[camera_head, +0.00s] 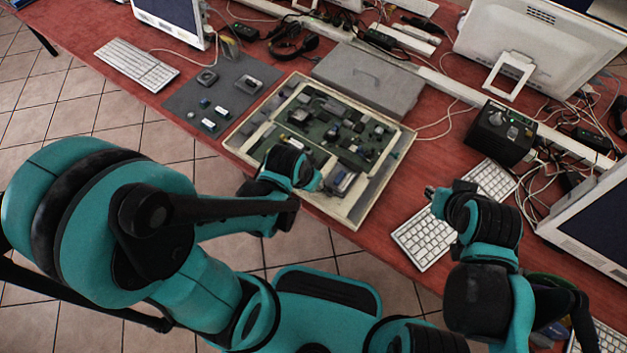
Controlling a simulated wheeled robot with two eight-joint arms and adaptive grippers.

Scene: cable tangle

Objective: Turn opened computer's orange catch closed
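The opened computer (388,180) lies flat on the red table, a beige case with a green circuit board (330,118) and dark parts inside. I cannot make out an orange catch in this view; it may be hidden or too small. My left gripper (317,183) is over the near left part of the case, mostly hidden behind its own wrist, and I cannot tell whether it touches anything. My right gripper (431,192) is to the right of the case, above the table by a white keyboard (425,238). The finger opening of both grippers is unclear.
A grey case lid (368,78) lies behind the computer. A dark mat (225,90) with small parts is to its left. A black box (503,132), monitors and tangled cables (540,190) crowd the right and back. A bare red strip lies right of the case.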

